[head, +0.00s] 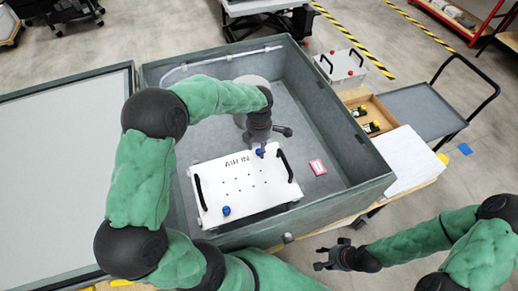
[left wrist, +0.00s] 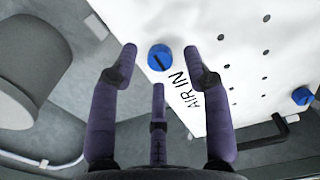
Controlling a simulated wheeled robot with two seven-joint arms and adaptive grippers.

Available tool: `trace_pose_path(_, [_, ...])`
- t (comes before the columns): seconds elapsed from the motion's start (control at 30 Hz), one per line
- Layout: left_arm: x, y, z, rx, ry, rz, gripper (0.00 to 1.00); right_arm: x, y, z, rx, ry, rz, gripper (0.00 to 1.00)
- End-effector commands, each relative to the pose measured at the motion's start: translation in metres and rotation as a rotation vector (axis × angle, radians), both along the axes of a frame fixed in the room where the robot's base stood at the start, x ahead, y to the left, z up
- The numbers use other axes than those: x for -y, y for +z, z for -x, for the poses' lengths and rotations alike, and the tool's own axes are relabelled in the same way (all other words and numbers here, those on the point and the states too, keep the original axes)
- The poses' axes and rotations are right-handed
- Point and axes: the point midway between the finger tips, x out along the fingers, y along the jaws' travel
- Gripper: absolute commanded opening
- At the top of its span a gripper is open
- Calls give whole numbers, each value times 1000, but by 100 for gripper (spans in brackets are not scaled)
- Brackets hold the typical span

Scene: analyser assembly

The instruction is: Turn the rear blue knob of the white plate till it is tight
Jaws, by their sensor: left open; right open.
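The white plate (head: 240,188), marked "AIR IN", lies in the grey case with a black handle at each end. Its rear blue knob (head: 259,152) is at the far edge. In the left wrist view this knob (left wrist: 160,57) has a dark slot and shows between my open fingertips. I cannot tell whether they touch it. My left gripper (head: 267,146) is open above the knob and partly covers it in the head view. The front blue knob (head: 226,211) is at the near edge. It also shows in the left wrist view (left wrist: 302,95). My right gripper (head: 335,258) is open and empty outside the case.
The case's wall (head: 325,110) surrounds the plate. A pink item (head: 318,167) lies on the case floor to the right. A wooden box (head: 371,115) and white sheets (head: 408,160) are beyond the right wall. A grey cylinder (left wrist: 20,85) stands left in the left wrist view.

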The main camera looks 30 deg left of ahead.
Motion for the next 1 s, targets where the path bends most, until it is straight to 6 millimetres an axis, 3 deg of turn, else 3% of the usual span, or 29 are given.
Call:
trace_pose_path(0.2, [-1, -15, 0, 1, 1, -1, 48, 0, -1, 0, 0, 0, 0, 45])
trace_pose_path(0.5, [0, -17, 0, 1, 1, -1, 48, 0, -1, 0, 0, 0, 0, 45])
trace_pose_path(0.67, [0, -17, 0, 1, 0, -1, 3, 0, -1, 0, 0, 0, 0, 45])
trace_pose_path(0.7, [0, -17, 0, 1, 0, -1, 0, 0, -1, 0, 0, 0, 0, 45])
trace_pose_path(1.0, [0, -17, 0, 1, -16, -1, 0, 0, -2, 0, 0, 0, 0, 45])
